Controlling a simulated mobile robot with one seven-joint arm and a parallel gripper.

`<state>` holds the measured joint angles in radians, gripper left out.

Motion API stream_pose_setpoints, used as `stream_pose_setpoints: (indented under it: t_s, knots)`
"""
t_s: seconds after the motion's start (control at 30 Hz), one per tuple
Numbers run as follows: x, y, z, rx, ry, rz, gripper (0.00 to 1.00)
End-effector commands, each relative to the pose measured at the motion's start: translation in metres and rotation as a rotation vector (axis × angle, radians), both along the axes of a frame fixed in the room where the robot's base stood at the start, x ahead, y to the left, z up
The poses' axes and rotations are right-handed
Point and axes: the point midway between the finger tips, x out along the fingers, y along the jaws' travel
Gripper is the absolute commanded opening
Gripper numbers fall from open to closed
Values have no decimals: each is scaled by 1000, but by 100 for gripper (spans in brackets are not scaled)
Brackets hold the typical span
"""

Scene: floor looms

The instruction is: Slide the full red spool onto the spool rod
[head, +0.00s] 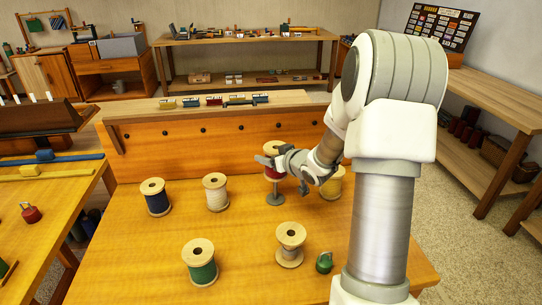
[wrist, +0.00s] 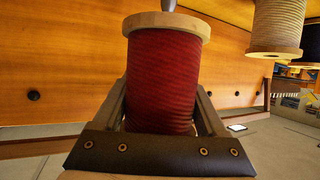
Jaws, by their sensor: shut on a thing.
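The full red spool (head: 272,172) is upright above the table in the head view, partly hidden by my gripper (head: 280,168). My gripper is shut on its side; the spool also fills the middle of the wrist view (wrist: 162,80), between my fingers. The grey spool rod (head: 276,198), on a round base, stands directly under the spool. In the wrist view, which looks inverted, the rod (wrist: 168,5) meets the spool's lower flange. I cannot tell how far it goes in.
Blue (head: 156,200), cream (head: 216,195), green (head: 201,270) and yellow (head: 332,184) spools stand on the table, with a nearly bare spool (head: 290,247) and a green knobbed piece (head: 324,263). A wooden back panel (head: 215,150) rises behind. The table's middle is clear.

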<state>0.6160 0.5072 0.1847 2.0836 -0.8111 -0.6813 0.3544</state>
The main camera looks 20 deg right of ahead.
Motion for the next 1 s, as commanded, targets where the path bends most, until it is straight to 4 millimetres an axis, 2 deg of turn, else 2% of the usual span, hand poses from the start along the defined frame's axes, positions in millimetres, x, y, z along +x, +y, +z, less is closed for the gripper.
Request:
stream_pose_setpoints:
  t_s: [0.7,1.0]
  knots:
    - [0,0,-30,-1,-1,0,10]
    - [0,0,-31,-1,-1,0,10]
